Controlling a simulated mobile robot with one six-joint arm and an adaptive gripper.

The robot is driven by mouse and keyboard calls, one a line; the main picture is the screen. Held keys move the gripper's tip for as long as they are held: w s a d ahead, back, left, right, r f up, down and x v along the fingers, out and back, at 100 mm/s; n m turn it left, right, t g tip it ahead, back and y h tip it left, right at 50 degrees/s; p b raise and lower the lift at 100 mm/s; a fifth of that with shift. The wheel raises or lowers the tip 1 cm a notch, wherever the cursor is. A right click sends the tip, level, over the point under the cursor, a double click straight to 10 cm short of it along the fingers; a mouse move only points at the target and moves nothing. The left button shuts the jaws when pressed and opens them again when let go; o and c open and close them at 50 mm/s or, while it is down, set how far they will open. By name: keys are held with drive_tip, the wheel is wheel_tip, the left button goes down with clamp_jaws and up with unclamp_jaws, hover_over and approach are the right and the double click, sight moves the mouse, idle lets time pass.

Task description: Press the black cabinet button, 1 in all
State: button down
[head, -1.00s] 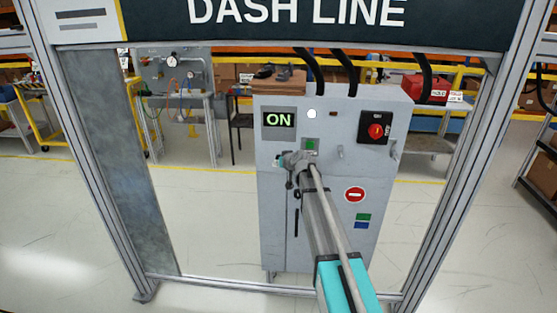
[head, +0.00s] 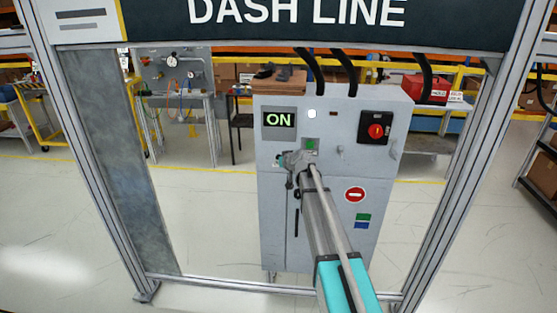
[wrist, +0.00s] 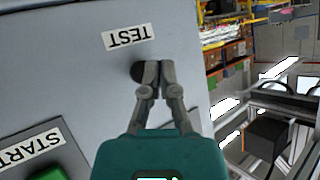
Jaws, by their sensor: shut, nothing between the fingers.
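The black button (wrist: 136,72) shows in the wrist view on the grey cabinet face, by the TEST label (wrist: 129,37). My gripper (wrist: 152,70) is shut and empty. Its fingertips are at the button and cover part of it. I cannot tell whether they touch it or how far it is pushed in. In the head view my gripper (head: 282,161) is at the front of the grey cabinet (head: 338,245), left of the green button (head: 311,144). The black button cannot be made out there.
The green START button (wrist: 48,174) is at the lower left of the wrist view. The cabinet has a lit ON display (head: 279,119), a white lamp (head: 312,114), a red rotary switch (head: 375,130) and a red round sign (head: 355,195). A metal frame (head: 462,165) surrounds the opening.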

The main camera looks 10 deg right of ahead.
drive_tip(key=shift+w, duration=0.15)
drive_tip(key=shift+w+d, duration=0.15)
drive_tip(key=shift+w, duration=0.1)
drive_tip(key=shift+w+d, duration=0.1)
drive_tip(key=shift+w, duration=0.35)
idle(1.1)
drive_tip(key=shift+s, duration=0.15)
drive_tip(key=shift+s+a, duration=0.2)
drive_tip(key=shift+s, duration=0.5)
idle(0.4)
drive_tip(key=s, duration=0.2)
drive_tip(key=s+a, duration=0.1)
drive_tip(key=s, duration=0.1)
drive_tip(key=shift+s+a, duration=0.15)
drive_tip(key=shift+s, duration=0.25)
idle(0.7)
